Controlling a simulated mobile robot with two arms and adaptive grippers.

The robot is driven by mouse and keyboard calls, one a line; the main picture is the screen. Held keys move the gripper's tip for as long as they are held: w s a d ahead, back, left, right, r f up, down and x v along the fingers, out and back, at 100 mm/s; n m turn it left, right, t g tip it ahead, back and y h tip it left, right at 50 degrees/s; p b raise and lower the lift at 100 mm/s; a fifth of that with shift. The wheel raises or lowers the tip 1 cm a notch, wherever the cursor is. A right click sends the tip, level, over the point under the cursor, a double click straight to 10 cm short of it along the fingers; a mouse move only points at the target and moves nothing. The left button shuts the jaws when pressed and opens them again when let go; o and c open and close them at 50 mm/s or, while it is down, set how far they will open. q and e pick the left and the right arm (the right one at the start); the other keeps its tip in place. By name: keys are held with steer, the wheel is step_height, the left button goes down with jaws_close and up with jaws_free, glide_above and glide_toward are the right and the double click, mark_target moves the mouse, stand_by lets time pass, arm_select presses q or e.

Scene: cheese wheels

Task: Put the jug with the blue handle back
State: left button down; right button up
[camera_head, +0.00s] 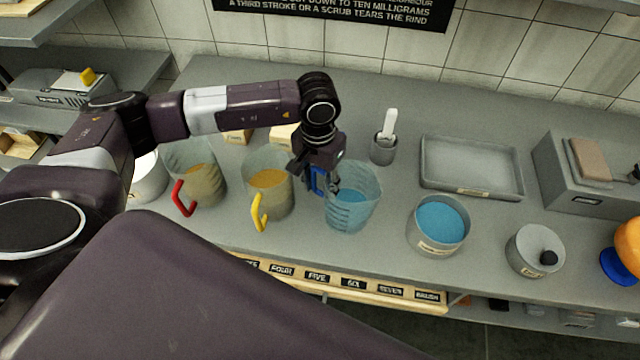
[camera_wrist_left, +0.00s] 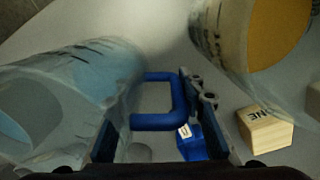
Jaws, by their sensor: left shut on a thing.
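The clear jug with the blue handle (camera_head: 352,205) stands about upright at the middle of the counter, with blue liquid in it. Its handle (camera_head: 317,181) points left and back. My left gripper (camera_head: 326,178) comes down from behind and is shut on this handle. In the left wrist view the blue handle (camera_wrist_left: 157,122) sits between the fingers, and the clear jug wall (camera_wrist_left: 70,85) is at the left. Whether the jug's base touches the counter I cannot tell. My right gripper is not in view.
A yellow-handled jug (camera_head: 268,190) stands close on the left, then a red-handled jug (camera_head: 198,178). To the right are a pot of blue liquid (camera_head: 438,222), a lidded pot (camera_head: 535,250) and a grey tray (camera_head: 471,166). A small cup with a white tool (camera_head: 384,148) stands behind.

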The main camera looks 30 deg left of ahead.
arm_select(q)
steer(key=c, duration=1.3)
jaws_free()
steer(key=shift+f, duration=0.1)
steer(key=shift+o, duration=0.2)
steer(key=shift+r, duration=0.45)
step_height(320, 180, up, 11)
steer(key=b, duration=0.4)
steer(key=shift+a+f, duration=0.1)
steer(key=shift+f, duration=0.05)
steer(key=shift+r, duration=0.4)
steer(key=shift+s+f, duration=0.1)
steer(key=shift+f, duration=0.05)
